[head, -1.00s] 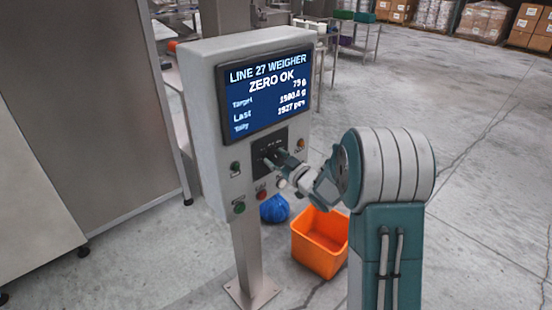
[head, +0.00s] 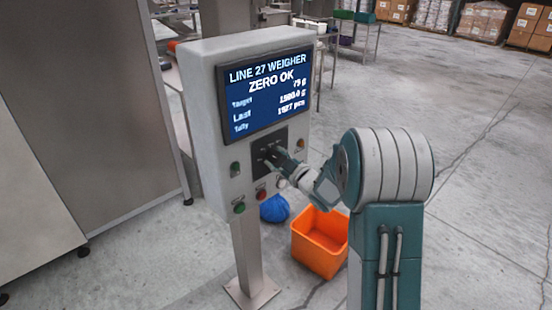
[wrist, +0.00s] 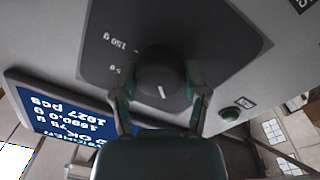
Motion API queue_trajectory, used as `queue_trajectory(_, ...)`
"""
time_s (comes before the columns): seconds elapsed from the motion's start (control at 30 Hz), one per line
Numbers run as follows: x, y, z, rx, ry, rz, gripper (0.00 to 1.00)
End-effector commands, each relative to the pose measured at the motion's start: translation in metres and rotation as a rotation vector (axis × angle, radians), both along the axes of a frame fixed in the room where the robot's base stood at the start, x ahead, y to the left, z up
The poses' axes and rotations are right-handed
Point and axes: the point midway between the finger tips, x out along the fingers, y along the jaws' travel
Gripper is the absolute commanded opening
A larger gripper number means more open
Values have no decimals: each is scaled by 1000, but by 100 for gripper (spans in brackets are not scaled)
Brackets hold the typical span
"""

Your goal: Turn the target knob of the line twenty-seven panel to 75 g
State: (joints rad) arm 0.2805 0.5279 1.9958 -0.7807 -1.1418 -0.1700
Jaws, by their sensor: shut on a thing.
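The line 27 weigher panel (head: 207,95) stands on a post. Its screen (head: 266,93) reads "ZERO OK" and the target line shows 75 g. The dark round target knob (wrist: 160,68) sits on a black plate (wrist: 215,30) below the screen. Its white pointer line points toward the bottom of the wrist picture, toward my gripper body. A "150 g" mark and a partly unreadable mark lie left of the knob. My gripper (wrist: 162,95) is shut on the knob, one finger on each side. In the head view, my gripper (head: 272,158) hides most of the knob.
Green buttons (head: 235,169) (head: 239,207), a red button (head: 261,195) and an orange one (head: 300,144) surround the plate. Open floor lies to the right.

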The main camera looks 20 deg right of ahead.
Motion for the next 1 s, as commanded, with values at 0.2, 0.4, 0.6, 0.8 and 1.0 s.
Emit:
queue_trajectory(0.2,0,1,0,0,0,2,93)
queue_trajectory(0.4,0,0,0,1,0,1,93)
queue_trajectory(0.6,-2,-1,0,1,0,0,93)
queue_trajectory(0.8,-25,-12,-1,1,2,-3,93)
queue_trajectory(1.0,-65,-30,-3,1,1,-4,93)
